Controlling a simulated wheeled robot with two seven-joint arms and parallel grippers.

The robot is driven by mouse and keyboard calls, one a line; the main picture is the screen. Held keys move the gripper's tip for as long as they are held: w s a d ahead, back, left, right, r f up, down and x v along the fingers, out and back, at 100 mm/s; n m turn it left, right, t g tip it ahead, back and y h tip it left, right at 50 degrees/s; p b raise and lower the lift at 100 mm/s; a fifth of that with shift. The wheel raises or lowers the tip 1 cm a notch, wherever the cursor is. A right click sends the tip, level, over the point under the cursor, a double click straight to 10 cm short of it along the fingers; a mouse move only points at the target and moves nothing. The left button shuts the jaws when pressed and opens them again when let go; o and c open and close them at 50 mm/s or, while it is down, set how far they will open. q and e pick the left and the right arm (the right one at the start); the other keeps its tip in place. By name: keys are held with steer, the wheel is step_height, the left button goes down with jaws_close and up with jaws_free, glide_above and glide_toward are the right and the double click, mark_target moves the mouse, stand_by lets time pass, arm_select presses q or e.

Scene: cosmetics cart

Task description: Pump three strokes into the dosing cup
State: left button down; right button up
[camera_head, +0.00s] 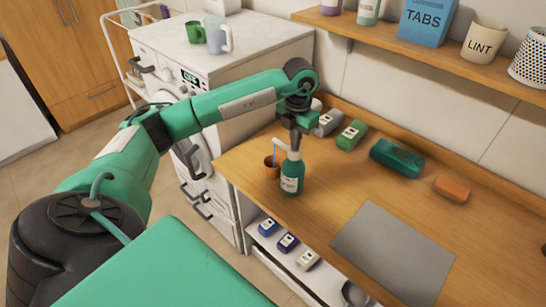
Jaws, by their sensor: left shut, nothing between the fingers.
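A green pump bottle (291,178) with a pale label stands upright on the wooden counter. Its white pump head (282,143) has the spout pointing left. A small orange-brown dosing cup (270,170) stands left of the bottle, below the spout. The cup's contents are too small to make out. My left gripper (296,140) is shut and points down at the top of the pump head, seemingly touching it, with nothing between its fingers. My right gripper is not in view.
Grey and green packs (351,135), a teal item (397,158) and an orange block (452,189) lie along the back. A grey mat (393,250) covers the counter's front right. A shelf (430,50) with containers overhangs behind. A white appliance (165,55) stands left.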

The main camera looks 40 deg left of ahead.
arm_select(q)
steer(key=shift+r, duration=0.1)
steer(key=shift+r+p, duration=0.75)
steer(key=shift+r, duration=0.6)
steer(key=shift+f, duration=0.2)
steer(key=shift+f+b, duration=1.15)
steer(key=shift+f, duration=0.15)
steer(key=shift+r, duration=0.1)
steer(key=shift+r+p, duration=0.75)
steer(key=shift+r, duration=0.65)
steer(key=shift+f, duration=0.15)
